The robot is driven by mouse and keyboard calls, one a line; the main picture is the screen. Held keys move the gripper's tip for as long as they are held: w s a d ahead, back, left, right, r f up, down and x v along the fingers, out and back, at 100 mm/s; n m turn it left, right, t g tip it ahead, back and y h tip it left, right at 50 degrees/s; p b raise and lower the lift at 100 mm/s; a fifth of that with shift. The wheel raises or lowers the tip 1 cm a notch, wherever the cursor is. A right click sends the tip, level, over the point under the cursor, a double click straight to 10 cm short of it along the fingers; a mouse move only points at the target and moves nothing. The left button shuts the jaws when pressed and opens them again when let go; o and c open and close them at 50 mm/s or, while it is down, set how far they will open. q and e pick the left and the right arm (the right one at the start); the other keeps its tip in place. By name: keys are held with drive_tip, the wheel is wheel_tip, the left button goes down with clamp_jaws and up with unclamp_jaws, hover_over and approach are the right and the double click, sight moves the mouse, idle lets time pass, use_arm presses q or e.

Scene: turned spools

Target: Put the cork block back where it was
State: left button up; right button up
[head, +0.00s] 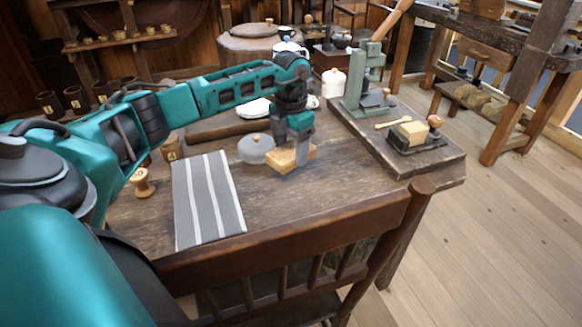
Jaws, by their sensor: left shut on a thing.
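The cork block (281,161), a tan speckled piece, is at the middle of the wooden table. My left gripper (290,150) points down over it from the far side and is shut on it, with one grey finger visible against the block's right side. The other finger is partly hidden. I cannot tell whether the block rests on the tabletop or is slightly above it. My right gripper is not in view.
A striped cloth (207,199) lies left, beside a wooden spool (142,183). The table (330,182) is clear right of the gripper.

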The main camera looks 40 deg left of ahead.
sight(291, 180)
use_arm(q)
drive_tip(key=shift+f+b, duration=0.45)
drive_tip(key=shift+f, duration=2.95)
drive_tip(key=o, duration=1)
drive_tip(key=shift+o, duration=0.2)
wheel_tip(291, 180, up, 12)
drive_tip(key=shift+r+p, duration=0.25)
drive_tip(key=shift+p, duration=0.6)
drive_tip(key=shift+f, duration=0.1)
